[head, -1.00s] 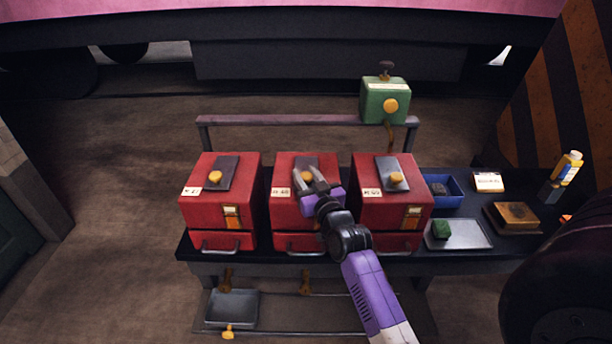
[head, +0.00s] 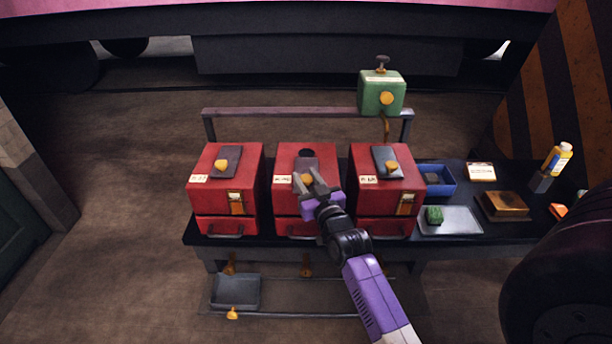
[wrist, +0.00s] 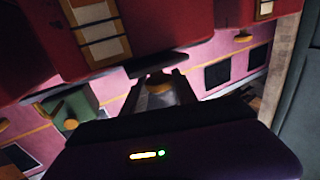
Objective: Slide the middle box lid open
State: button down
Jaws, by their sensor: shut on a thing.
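The middle red box (head: 290,187) stands on the dark bench between two similar red boxes. Its dark lid plate (head: 306,164) lies on top, set toward the front, and a dark round hole (head: 306,152) shows behind it. My gripper (head: 313,183) is over the front of this box, its fingers shut on the lid's yellow knob (head: 305,178). In the wrist view the knob (wrist: 160,85) sits between the two fingers. My gripper hides part of the box front and its label.
The left red box (head: 206,190) and right red box (head: 363,197) stand close on either side, their lids (head: 386,160) in place. A green box (head: 381,92) stands behind on a rail. A blue tray (head: 448,190) and grey tray (head: 470,222) lie to the right.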

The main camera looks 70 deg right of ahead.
jog(key=shift+a, duration=0.1)
jog(key=c, duration=1)
grip_release()
jog(key=shift+a, duration=0.1)
jog(key=shift+c, duration=0.2)
jog(key=v, duration=0.7)
jog(key=shift+s, duration=0.15)
jog(key=shift+s+a, duration=0.2)
jog(key=shift+a, duration=0.1)
